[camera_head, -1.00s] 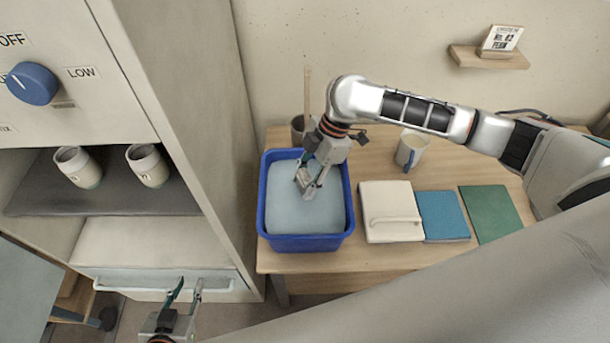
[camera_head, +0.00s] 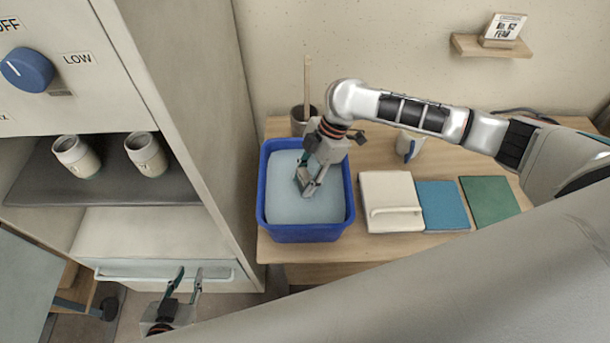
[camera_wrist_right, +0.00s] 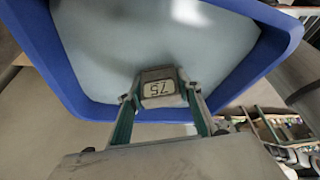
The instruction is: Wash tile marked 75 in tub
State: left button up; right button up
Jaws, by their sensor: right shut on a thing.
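The blue tub (camera_head: 303,233) stands on the wooden table and holds pale, greyish-blue water (camera_head: 290,205). My right gripper (camera_head: 307,187) reaches down inside the tub near the middle of the water. In the right wrist view it is shut on the tile marked 75 (camera_wrist_right: 160,88), a small grey piece whose number faces the camera. The tile is at the water; how deep it sits I cannot tell. My left gripper (camera_head: 184,280) is open and empty at the lower left, in front of the cabinet's drawer handle (camera_head: 165,273).
A cabinet with a blue knob (camera_head: 27,69) stands at left, with two cups (camera_head: 146,154) on its shelf. On the table are a dark pot (camera_head: 303,119), a mug (camera_head: 409,146), a white lidded block (camera_head: 390,193), a blue pad (camera_head: 442,206) and a green pad (camera_head: 489,202).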

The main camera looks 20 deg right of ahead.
aim_at(301, 189)
jog(key=shift+f+b, duration=0.45)
jog(key=shift+f, duration=1.45)
jog(key=shift+a, duration=0.1)
jog(key=shift+a+p, duration=0.55)
jog(key=shift+p, duration=0.05)
jog(key=shift+d, duration=0.15)
jog(key=shift+d+p, duration=0.5)
jog(key=shift+d, duration=0.65)
jog(key=shift+a, duration=0.15)
